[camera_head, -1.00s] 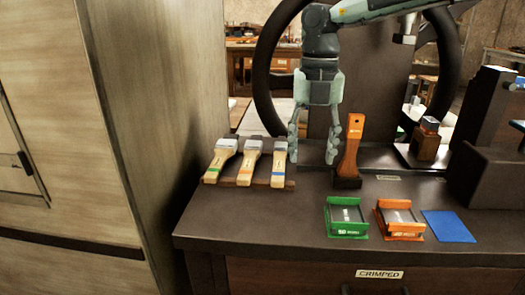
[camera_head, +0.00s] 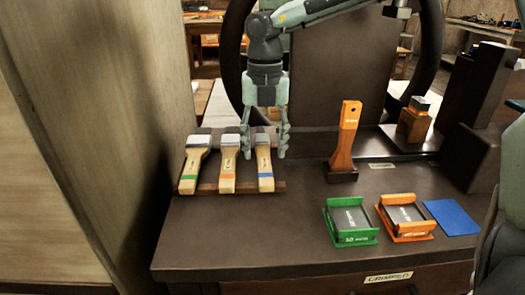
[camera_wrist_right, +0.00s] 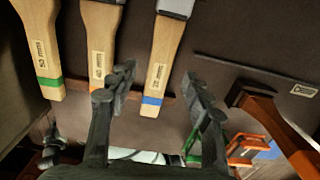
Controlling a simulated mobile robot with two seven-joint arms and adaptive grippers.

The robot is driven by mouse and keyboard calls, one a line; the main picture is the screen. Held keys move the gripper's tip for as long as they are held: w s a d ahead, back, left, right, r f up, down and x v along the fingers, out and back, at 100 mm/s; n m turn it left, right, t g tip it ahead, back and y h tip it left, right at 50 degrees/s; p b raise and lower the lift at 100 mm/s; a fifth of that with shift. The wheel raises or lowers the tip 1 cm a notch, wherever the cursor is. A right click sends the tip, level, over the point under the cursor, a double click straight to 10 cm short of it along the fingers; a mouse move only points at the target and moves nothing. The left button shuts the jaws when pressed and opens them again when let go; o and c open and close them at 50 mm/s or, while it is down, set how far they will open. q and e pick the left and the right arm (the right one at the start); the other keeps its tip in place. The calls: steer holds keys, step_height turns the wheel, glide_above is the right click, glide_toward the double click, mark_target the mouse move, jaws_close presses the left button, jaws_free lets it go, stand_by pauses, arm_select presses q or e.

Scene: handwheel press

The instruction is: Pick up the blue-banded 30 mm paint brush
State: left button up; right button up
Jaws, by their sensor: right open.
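The blue-banded brush (camera_head: 264,170) is the rightmost of three wooden-handled brushes on a low brown rack. Its handle points towards the front of the bench. In the right wrist view, its blue band (camera_wrist_right: 152,100) and part of its handle show between my fingers; the bristle end is out of frame. My right gripper (camera_head: 264,147) points down over this brush, open and empty, with one finger on each side of the handle in the picture. It also shows in the right wrist view (camera_wrist_right: 160,85). I cannot tell the exact height of the fingertips. My left gripper is not in view.
An orange-banded brush (camera_head: 229,168) and a green-banded brush (camera_head: 194,165) lie close on the left. Green tray (camera_head: 352,238), orange tray (camera_head: 412,235) and blue mat (camera_head: 452,216) are at front right. A large handwheel (camera_head: 432,70) stands behind.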

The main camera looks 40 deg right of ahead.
step_height(320, 180, down, 2)
steer(key=shift+f, duration=0.15)
jaws_close()
stand_by(0.3)
